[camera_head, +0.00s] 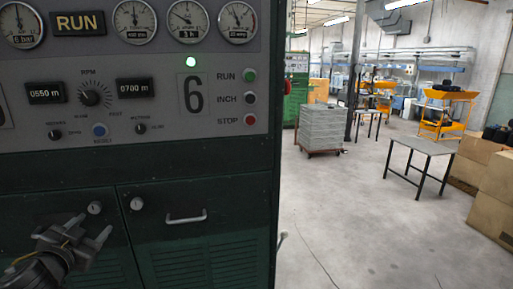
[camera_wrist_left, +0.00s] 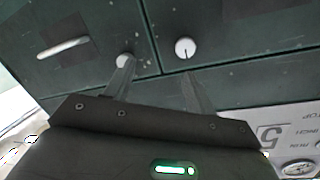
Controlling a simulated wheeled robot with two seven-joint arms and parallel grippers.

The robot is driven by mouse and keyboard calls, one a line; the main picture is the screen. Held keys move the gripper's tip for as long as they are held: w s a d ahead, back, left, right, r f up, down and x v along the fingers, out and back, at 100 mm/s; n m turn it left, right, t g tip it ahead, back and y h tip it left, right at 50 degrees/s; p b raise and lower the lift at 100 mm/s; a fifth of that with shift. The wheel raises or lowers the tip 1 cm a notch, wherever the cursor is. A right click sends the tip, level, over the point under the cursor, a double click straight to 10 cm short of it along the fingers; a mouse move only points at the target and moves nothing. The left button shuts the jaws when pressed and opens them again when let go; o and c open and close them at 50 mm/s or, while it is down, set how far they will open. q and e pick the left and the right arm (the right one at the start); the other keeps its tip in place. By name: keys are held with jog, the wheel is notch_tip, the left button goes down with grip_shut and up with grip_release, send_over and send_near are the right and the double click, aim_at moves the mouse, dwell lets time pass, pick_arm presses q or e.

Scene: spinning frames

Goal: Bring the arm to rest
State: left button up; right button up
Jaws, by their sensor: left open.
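My left gripper (camera_head: 92,228) is at the lower left of the head view, in front of the green lower doors of the machine. It is open, and nothing shows between its fingers. In the left wrist view, the two fingers of the left gripper (camera_wrist_left: 158,70) stand apart before the dark green doors. One finger overlaps a round door lock (camera_wrist_left: 124,60); I cannot tell whether they touch. A second lock (camera_wrist_left: 185,48) is beyond the fingertips. My right gripper is not in view.
The machine's control panel (camera_head: 222,135) has gauges, dials, RUN, INCH and STOP buttons and a lit green lamp. A door handle (camera_head: 186,217) sticks out below it. To the right lies open floor (camera_head: 350,220), with a grey table (camera_head: 425,147), a grey stack (camera_head: 320,128) and cardboard boxes (camera_head: 497,195).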

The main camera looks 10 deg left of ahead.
pick_arm(q)
jog(key=s+d+f+g, duration=0.2)
jog(key=s+d+f, duration=0.15)
jog(key=f, duration=0.45)
jog(key=s+d+f+n+g+h, duration=0.1)
jog(key=s+d+f+g, duration=0.2)
jog(key=s+f, duration=0.35)
jog(key=s+d+f+g, duration=0.2)
jog(key=d+f, duration=0.1)
jog(key=f, duration=0.6)
jog(key=s+d+f+g+h, duration=0.1)
jog(key=s+d+f+g, duration=0.2)
jog(key=s+d+f, duration=0.3)
jog(key=s+d+f+g+h, duration=0.25)
jog(key=s+d+f, duration=0.3)
jog(key=s, duration=0.35)
notch_tip(320, 180, down, 25)
jog(key=s+g, duration=0.1)
jog(key=s, duration=0.1)
jog(key=s+a+f+g+y, duration=0.1)
jog(key=s+a+f, duration=0.1)
jog(key=s+f, duration=1.2)
jog(key=shift+s+a+f, duration=0.4)
jog(key=shift+s, duration=0.35)
jog(key=shift+g, duration=0.25)
